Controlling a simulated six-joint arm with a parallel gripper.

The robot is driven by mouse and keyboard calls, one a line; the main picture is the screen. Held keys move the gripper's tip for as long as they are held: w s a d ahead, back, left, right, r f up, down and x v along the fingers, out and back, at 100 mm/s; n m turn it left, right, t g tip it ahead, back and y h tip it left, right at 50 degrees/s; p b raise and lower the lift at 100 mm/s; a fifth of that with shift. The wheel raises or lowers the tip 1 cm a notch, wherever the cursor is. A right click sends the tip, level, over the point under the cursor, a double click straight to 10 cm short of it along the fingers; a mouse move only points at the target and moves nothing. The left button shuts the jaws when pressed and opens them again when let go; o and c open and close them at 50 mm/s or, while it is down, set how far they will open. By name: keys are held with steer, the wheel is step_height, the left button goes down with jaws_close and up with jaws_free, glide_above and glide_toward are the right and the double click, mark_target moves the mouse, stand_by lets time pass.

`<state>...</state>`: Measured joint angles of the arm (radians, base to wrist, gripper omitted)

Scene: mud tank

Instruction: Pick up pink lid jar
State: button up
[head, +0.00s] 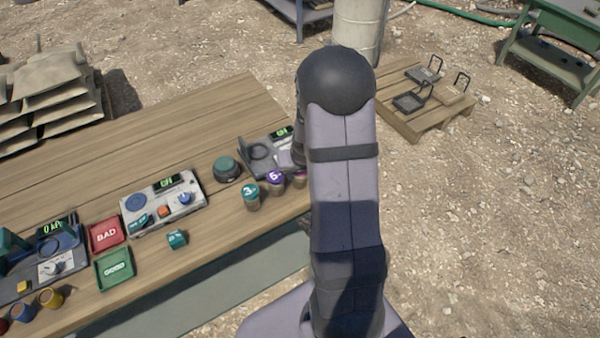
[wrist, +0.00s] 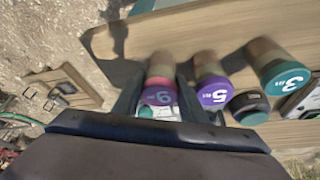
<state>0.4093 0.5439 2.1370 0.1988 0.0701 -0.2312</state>
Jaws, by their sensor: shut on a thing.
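The pink lid jar (wrist: 159,87) has a clear brownish body and a pink-to-purple lid with a white digit. In the wrist view it stands between the two fingers of my gripper (wrist: 157,98), which is shut on it. In the head view my arm hides most of my gripper and the held jar. The purple lid jar marked 5 (wrist: 213,92) is close beside the right finger. It also shows in the head view (head: 276,179). The teal lid jar marked 3 (wrist: 284,78) stands farther right, and also shows in the head view (head: 251,195).
The wooden table (head: 215,105) holds a dark round knob device (head: 227,168), a grey panel (head: 165,203), a red BAD tray (head: 106,235) and a green GOOD tray (head: 114,269). A small teal block (head: 177,239) lies near the front edge. A pallet (head: 430,115) is on the ground.

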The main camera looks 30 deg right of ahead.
step_height(320, 180, up, 10)
steer(key=shift+f, duration=0.2)
steer(key=shift+w+a+r, duration=0.15)
steer(key=shift+w+a, duration=0.05)
steer(key=shift+w, duration=0.1)
steer(key=w+a+r+n+y+p, duration=0.1)
steer(key=w+a+n+p, duration=0.3)
steer(key=w+a, duration=1.1)
steer(key=shift+a+y, duration=0.3)
steer(key=shift+a, duration=0.7)
steer(key=shift+f, duration=0.1)
steer(key=shift+f+b, duration=1.4)
steer(key=shift+f, duration=0.9)
